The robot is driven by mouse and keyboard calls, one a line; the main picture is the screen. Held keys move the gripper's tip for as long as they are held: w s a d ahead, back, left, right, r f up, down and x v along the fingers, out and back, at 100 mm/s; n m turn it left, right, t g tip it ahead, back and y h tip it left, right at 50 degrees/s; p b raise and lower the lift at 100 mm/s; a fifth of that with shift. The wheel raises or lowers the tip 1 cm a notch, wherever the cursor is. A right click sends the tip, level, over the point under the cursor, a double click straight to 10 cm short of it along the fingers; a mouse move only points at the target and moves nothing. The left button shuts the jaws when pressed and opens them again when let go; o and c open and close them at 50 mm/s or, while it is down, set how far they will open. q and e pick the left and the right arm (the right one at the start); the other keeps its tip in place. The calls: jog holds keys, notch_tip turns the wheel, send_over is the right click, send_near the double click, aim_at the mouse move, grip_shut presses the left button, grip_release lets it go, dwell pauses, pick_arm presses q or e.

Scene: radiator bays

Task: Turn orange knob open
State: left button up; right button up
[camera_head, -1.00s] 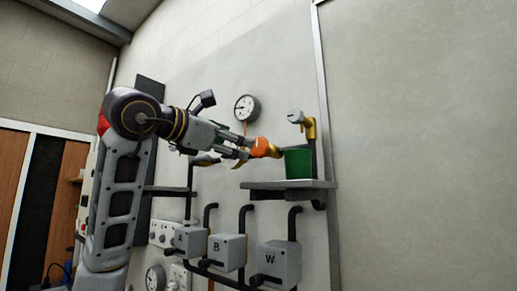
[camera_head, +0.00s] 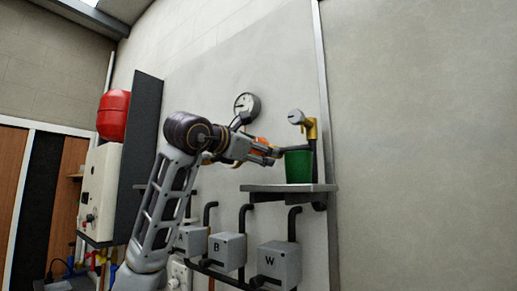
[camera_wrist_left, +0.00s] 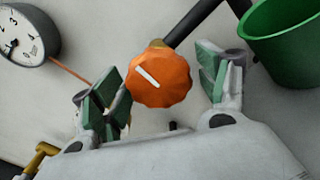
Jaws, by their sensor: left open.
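The orange knob (camera_wrist_left: 160,78) is a scalloped round knob with a white pointer line slanting from upper left to lower right in the left wrist view. It sits on a dark pipe on the wall. In the head view the knob (camera_head: 262,141) is mostly hidden behind my left gripper (camera_head: 276,153). In the left wrist view my left gripper (camera_wrist_left: 163,88) is open, with green-padded fingers on either side of the knob. A gap shows between the knob and the right finger; the left finger is close to it, and contact cannot be told. My right gripper is not in view.
A green bucket (camera_head: 298,166) stands on a grey shelf (camera_head: 310,188) just right of the knob, below a brass tap (camera_head: 311,129). A gauge (camera_head: 247,106) is above left. Grey boxes A, B and W (camera_head: 280,264) are below. The wall at right is bare.

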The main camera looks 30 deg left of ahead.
pick_arm(q)
jog(key=c, duration=1)
jog(key=shift+c, duration=0.2)
jog(key=shift+n, duration=0.5)
jog(key=o, duration=1)
jog(key=shift+o, duration=0.2)
jog(key=shift+s, duration=0.1)
jog(key=s, duration=1.1)
jog(key=shift+s+a, duration=0.4)
jog(key=shift+a, duration=0.05)
